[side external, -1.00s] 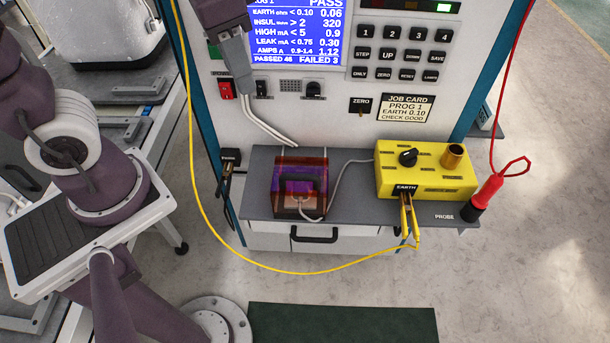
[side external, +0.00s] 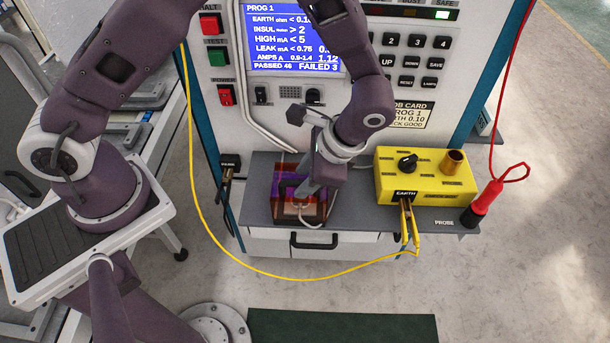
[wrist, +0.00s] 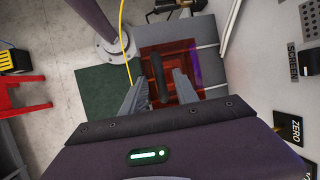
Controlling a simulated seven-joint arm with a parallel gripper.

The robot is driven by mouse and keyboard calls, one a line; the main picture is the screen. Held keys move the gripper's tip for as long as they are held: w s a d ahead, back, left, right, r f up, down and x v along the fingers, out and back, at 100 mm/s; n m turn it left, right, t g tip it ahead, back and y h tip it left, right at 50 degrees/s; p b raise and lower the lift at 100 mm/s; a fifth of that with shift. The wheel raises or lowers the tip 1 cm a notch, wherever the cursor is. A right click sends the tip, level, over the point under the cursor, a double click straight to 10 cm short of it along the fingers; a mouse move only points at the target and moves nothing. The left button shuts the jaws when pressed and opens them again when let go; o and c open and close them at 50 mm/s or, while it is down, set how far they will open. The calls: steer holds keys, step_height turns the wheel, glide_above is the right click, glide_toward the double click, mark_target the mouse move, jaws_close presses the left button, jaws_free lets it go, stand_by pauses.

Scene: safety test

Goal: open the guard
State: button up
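The guard is a see-through orange-red box (side external: 283,208) on the grey shelf (side external: 258,200) of the test machine, and it looks shut. It also shows in the wrist view (wrist: 168,57). Its dark bar handle (wrist: 158,75) stands up between my two fingers in the wrist view. My gripper (wrist: 160,88) is open, with a finger on each side of the handle and a gap showing beside it. In the side view my gripper (side external: 302,194) is low over the guard and hides the handle. Whether the fingers reach handle depth is hard to tell.
A yellow box (side external: 425,180) with a knob and brass post stands right of the guard. A red probe (side external: 486,197) is at the shelf's right end. A yellow cable (side external: 300,277) hangs in front. The machine's panel (side external: 400,60) rises behind.

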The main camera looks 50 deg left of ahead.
jaws_close()
stand_by(1.4)
